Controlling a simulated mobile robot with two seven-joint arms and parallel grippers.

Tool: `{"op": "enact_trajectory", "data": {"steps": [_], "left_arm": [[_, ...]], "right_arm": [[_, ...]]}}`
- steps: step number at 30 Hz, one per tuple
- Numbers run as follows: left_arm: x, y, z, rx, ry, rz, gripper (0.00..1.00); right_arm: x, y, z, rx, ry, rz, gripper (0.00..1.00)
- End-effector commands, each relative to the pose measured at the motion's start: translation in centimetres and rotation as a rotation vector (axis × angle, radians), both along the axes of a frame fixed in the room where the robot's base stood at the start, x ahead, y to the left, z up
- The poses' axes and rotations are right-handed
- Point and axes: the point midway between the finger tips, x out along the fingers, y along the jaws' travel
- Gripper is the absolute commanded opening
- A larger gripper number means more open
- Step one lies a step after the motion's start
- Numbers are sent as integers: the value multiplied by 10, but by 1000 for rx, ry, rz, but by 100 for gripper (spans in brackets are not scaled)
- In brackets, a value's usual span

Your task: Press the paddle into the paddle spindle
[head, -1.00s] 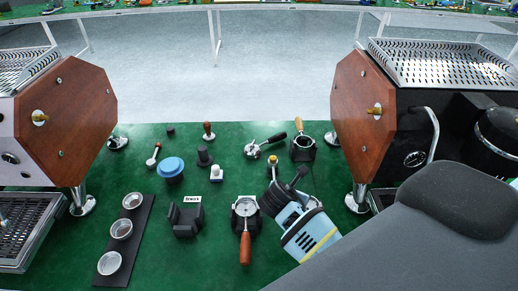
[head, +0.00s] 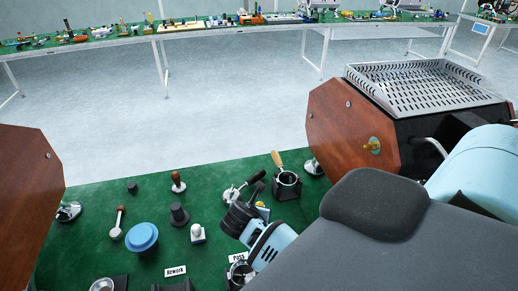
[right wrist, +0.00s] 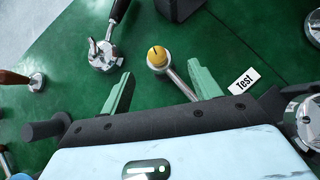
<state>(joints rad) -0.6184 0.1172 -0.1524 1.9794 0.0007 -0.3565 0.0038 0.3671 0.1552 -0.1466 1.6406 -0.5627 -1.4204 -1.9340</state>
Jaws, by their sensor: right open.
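A metal lever with a round yellow knob (right wrist: 157,55), which looks like the paddle, lies on the green table. The knob also shows in the head view (head: 262,206), partly covered by my right gripper. In the right wrist view my right gripper (right wrist: 159,70) is open, its green fingers on either side of the lever. I see no finger closed on it, and cannot tell the height gap. A brass fitting (head: 373,146) on the right machine's wooden side panel looks like the paddle spindle; nothing is attached to it. My left gripper is not in view.
A black-handled portafilter (right wrist: 103,55) lies close left of my right gripper in the wrist view. A wooden-handled portafilter stands in a black holder (head: 287,185). A tamper (head: 178,186) and blue-topped piece (head: 142,238) stand left.

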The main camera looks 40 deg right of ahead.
Motion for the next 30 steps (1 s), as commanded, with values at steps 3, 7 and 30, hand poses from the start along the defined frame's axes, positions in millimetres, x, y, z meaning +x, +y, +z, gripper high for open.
{"op": "enact_trajectory", "data": {"steps": [3,7,30], "left_arm": [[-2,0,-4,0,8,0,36],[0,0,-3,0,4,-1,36],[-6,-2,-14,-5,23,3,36]], "right_arm": [[3,-6,-8,1,1,-1,62],[4,-8,-8,1,0,-1,62],[24,-40,-41,1,-1,0,53]]}}
